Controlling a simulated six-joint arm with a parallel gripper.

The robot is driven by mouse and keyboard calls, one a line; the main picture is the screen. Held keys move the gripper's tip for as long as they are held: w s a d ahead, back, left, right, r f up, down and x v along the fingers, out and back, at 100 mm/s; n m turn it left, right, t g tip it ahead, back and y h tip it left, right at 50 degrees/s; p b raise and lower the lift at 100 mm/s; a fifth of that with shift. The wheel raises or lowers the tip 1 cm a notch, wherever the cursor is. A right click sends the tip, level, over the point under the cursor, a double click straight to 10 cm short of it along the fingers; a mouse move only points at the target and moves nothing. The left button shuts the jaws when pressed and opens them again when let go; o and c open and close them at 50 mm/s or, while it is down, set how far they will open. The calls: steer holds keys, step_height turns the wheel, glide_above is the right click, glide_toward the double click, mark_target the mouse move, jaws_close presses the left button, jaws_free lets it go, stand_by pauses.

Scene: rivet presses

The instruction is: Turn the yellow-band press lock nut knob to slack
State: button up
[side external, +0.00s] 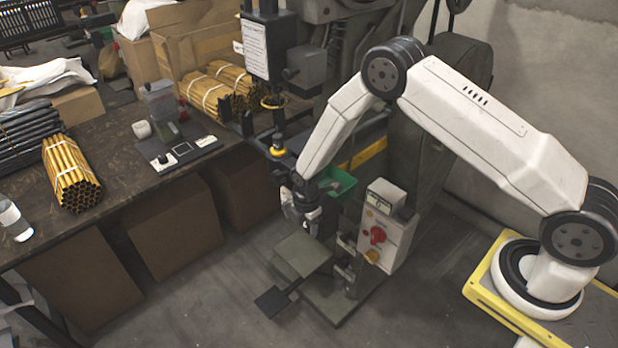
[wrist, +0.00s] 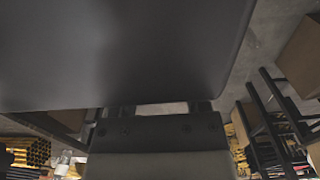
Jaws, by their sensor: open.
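The press with a yellow band (side external: 370,155) stands at the centre in the side external view, partly behind my arm. A yellow ring (side external: 273,102) and a yellow collar (side external: 277,152) sit on its dark vertical spindle; I cannot tell which part is the lock nut knob. My gripper (side external: 302,215) is low in front of the press, above the grey plate (side external: 303,254) and left of the control box. It is open, and I see nothing held. In the wrist view a large dark surface fills the upper part, and my fingertips cannot be made out.
A control box (side external: 384,235) with red and orange knobs stands right of my gripper. A green bin (side external: 337,181) is just behind it. A foot pedal (side external: 271,301) lies in front; floor around is clear.

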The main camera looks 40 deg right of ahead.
steer(key=shift+f, duration=0.2)
jaws_close()
steer(key=shift+w+g, duration=0.1)
steer(key=shift+g, duration=0.3)
steer(key=shift+w+g, duration=0.15)
steer(key=shift+g, duration=1.05)
steer(key=shift+w+g, duration=0.1)
steer(key=shift+g, duration=1.4)
jaws_free()
